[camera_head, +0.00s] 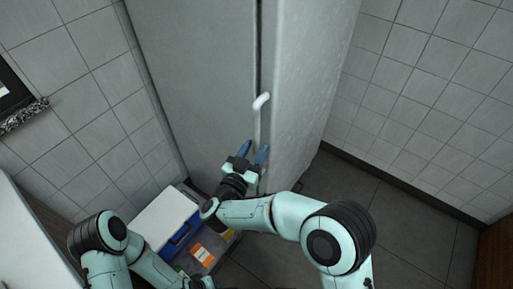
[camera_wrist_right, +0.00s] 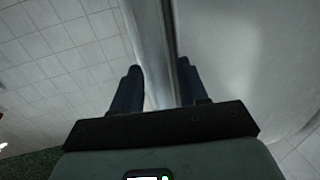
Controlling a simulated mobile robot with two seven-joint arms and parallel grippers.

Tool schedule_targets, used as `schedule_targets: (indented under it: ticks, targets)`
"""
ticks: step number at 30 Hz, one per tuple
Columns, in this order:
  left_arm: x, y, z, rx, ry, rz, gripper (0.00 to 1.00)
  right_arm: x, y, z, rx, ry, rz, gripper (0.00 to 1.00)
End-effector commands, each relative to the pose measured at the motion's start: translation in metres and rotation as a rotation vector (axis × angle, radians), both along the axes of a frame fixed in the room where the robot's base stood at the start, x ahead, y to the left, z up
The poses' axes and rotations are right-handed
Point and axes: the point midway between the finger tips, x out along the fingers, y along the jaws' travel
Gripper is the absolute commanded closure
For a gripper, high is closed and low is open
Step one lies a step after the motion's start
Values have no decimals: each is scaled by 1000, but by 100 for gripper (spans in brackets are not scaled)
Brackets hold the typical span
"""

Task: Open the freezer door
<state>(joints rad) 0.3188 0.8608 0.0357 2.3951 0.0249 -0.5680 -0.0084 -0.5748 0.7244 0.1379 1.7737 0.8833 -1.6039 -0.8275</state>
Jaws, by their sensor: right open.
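The freezer is a tall grey cabinet with a grey door front (camera_head: 205,75) and a dark vertical seam. A pale vertical bar handle (camera_head: 261,101) sits beside the seam, its bent upper end clear in the head view. My right gripper (camera_head: 254,149) is open near the handle's lower end, its blue fingers pointing up at the cabinet. In the right wrist view the fingers (camera_wrist_right: 158,88) are apart, with a metal vertical strip (camera_wrist_right: 168,45) showing between and beyond them. I cannot tell whether they touch the handle.
A blue box with a white lid (camera_head: 163,220) stands on the floor left of my right arm. An orange and white packet (camera_head: 203,255) lies near it. A white counter surface (camera_head: 30,240) is at far left. Dark tiled floor (camera_head: 400,215) is free at right.

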Motion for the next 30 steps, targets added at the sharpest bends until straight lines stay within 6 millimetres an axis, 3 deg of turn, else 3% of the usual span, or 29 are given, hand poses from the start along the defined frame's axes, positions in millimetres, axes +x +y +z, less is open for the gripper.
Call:
schedule_targets:
  ticks: [5, 14, 18, 30]
  targets:
    - [3, 2, -2, 4, -8, 4, 57, 12, -6, 0, 1, 0, -1, 57]
    - [4, 2, -2, 5, -9, 4, 57, 14, -6, 0, 1, 0, 1, 57]
    - [4, 2, -2, 5, -9, 4, 57, 13, -6, 0, 1, 0, 1, 100]
    - [2, 1, -1, 3, -6, 2, 57, 12, -7, 0, 0, 1, 15, 100]
